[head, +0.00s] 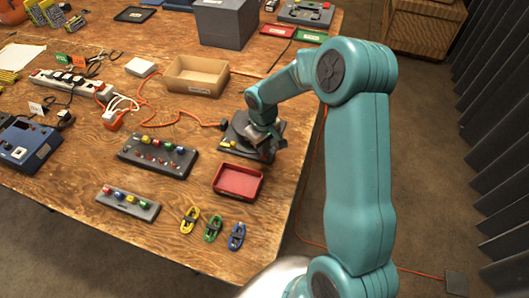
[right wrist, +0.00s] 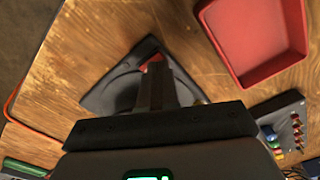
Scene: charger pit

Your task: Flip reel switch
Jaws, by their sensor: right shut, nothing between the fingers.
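The reel (head: 237,148) is a dark, low unit near the right edge of the wooden table, with an orange cord running to it. In the right wrist view its dark base plate (right wrist: 98,98) lies around and beyond my fingers. A small red part (right wrist: 156,58) shows right at the fingertips; it may be the switch, but I cannot tell its position or whether I touch it. My right gripper (head: 264,145) is over the reel and hides much of it. In the wrist view the right gripper (right wrist: 157,72) is shut and empty.
A red tray (head: 238,182) stands just in front of the reel. A cardboard box (head: 195,77), a dark panel with coloured knobs (head: 157,155) and a power strip (head: 72,84) are to the left. Several coloured clips lie near the front edge. The table's right edge is close.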

